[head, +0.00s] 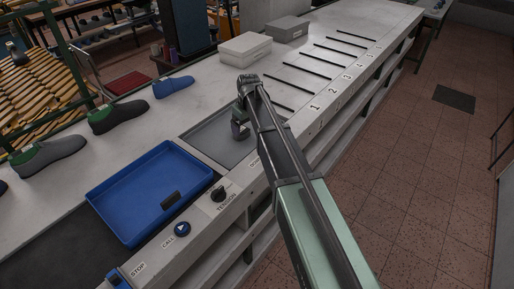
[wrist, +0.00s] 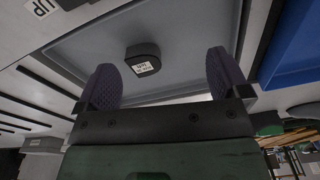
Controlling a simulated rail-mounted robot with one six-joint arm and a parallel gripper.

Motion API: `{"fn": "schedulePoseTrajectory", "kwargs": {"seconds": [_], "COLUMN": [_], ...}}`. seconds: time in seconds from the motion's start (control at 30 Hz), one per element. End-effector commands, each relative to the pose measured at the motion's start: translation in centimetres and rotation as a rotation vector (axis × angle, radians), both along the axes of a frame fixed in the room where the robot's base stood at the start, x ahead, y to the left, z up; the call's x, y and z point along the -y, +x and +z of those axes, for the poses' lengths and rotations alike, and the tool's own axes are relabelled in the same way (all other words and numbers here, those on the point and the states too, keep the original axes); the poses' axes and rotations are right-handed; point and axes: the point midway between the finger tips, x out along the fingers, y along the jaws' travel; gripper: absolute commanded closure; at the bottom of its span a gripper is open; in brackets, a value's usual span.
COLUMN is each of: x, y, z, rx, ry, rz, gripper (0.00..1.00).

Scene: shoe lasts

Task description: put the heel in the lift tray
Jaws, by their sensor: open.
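A small dark heel (wrist: 141,53) with a white label sits on the grey floor of the shallow lift tray (wrist: 190,30). The same tray (head: 207,139) lies sunk in the bench in the head view. My gripper (head: 240,128) is over it, pointing down. In the wrist view my gripper (wrist: 162,85) is open, with a purple pad on each side and nothing touched between them. The heel lies beyond the fingertips, apart from both. In the head view the gripper and arm hide the heel.
A blue tray (head: 115,190) left of the lift tray holds a dark block (head: 170,200). A knob (head: 218,193) and call button (head: 182,229) are along the front edge. Shoes (head: 118,115) line the back. Grey boxes (head: 245,47) and numbered slots lie beyond.

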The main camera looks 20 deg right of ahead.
Motion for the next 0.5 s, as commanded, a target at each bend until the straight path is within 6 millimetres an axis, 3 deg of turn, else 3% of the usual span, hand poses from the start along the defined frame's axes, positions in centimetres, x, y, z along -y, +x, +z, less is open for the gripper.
{"fn": "schedulePoseTrajectory", "kwargs": {"seconds": [0.03,0.1,0.2,0.3,0.33,0.5], "x": [-0.2,-0.3,-0.3,-0.2,-0.2,-0.2], "y": [-7.7,-15.5,-24.2,-28.7,-29.3,-29.3], "z": [0.0,0.0,0.0,0.0,0.0,0.0], "rx": [-0.016,-0.039,-0.065,-0.078,-0.081,-0.083], "ry": [-0.003,-0.013,-0.026,-0.036,-0.037,-0.039], "rz": [-0.075,-0.198,-0.347,-0.439,-0.454,-0.47], "gripper": [0.06,0.06,0.06,0.06,0.06,0.06]}}
